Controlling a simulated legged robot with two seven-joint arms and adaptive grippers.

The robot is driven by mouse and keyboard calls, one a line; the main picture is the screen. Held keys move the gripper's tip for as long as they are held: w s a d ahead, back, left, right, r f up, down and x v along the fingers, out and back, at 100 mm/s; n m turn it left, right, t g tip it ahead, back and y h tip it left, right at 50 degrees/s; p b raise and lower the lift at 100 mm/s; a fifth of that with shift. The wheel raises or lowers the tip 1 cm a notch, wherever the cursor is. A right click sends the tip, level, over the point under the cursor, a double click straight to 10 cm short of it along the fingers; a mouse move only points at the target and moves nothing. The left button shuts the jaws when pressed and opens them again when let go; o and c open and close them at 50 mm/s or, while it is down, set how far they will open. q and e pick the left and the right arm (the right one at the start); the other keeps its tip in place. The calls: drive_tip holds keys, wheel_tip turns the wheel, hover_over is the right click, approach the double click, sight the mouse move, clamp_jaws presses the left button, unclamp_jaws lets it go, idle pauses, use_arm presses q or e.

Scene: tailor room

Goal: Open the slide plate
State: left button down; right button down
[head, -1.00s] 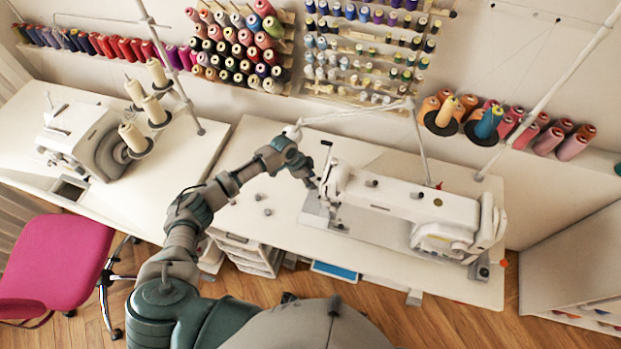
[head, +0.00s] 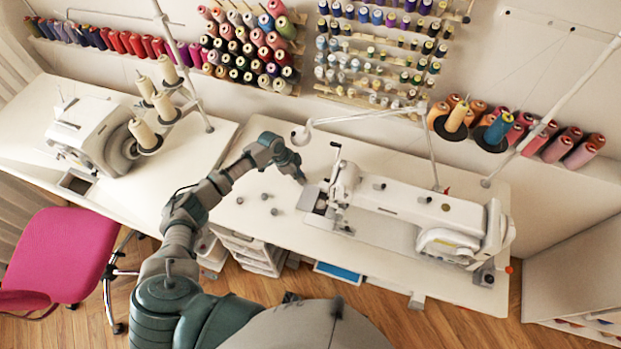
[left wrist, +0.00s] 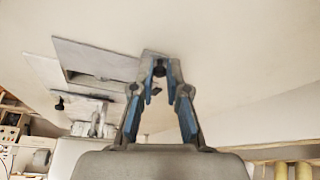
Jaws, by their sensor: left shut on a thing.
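The white sewing machine (head: 410,203) stands on the right table. Its grey slide plate (head: 307,198) sticks out to the left of the machine bed, with a dark gap (head: 321,205) between plate and needle area. In the left wrist view the plate (left wrist: 85,53) lies flat beside a dark rectangular opening (left wrist: 95,78). My left gripper (head: 303,181) is at the plate's far edge. My right gripper is not in view.
Several small dark knobs (head: 264,196) lie on the white table (head: 275,225) left of the plate. A thin thread stand (head: 430,150) rises behind the machine. A second machine (head: 95,135) and a pink chair (head: 52,255) are at the left.

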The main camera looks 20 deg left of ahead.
use_arm(q)
drive_tip(key=shift+w+a+r, duration=0.25)
drive_tip(key=shift+w+a, duration=0.05)
drive_tip(key=shift+a, duration=0.4)
drive_tip(key=c, duration=1.3)
unclamp_jaws()
drive_tip(key=shift+f, duration=0.1)
drive_tip(key=shift+o, duration=0.7)
drive_tip(key=shift+d+f, duration=0.1)
drive_tip(key=shift+d, duration=0.5)
drive_tip(key=shift+s+r, duration=0.1)
drive_tip(key=shift+r, duration=0.3)
drive_tip(key=v, duration=1.1)
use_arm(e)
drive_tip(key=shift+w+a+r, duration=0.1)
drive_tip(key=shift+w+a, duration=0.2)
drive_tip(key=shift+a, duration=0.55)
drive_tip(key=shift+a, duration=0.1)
